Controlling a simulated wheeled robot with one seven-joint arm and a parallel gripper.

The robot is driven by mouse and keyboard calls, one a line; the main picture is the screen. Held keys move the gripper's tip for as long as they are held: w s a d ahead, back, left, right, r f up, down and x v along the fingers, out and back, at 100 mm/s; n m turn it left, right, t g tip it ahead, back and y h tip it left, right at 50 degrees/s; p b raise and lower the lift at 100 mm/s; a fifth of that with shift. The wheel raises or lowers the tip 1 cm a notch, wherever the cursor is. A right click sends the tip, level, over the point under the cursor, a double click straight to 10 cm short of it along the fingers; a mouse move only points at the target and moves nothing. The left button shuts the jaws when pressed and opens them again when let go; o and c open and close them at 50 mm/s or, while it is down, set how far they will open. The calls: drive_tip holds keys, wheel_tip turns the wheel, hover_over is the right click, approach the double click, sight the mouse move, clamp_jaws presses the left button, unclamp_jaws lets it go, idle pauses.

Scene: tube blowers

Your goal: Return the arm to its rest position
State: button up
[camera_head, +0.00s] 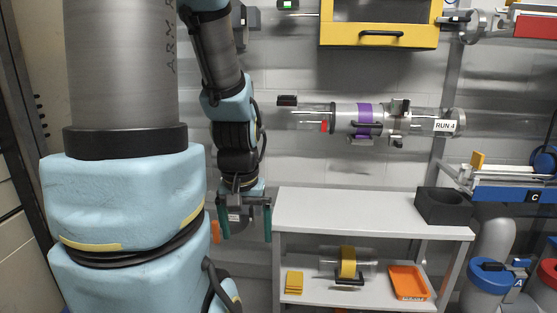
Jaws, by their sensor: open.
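My arm fills the left of the head view, with blue padding and dark grey links. My gripper (246,228) hangs below the wrist, pointing down, beside the left end of the white table. Its two green fingers are apart, and nothing shows between them. It appears close to the table's left edge; I cannot tell whether they touch.
A white table (360,212) carries a black open box (444,207). Its lower shelf holds a clear tube with a yellow band (348,262), yellow blocks (294,283) and an orange tray (408,282). A wall-mounted tube with a purple band (364,119) runs above.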

wheel_tip(320, 180, up, 19)
drive_tip(key=p, duration=1.7)
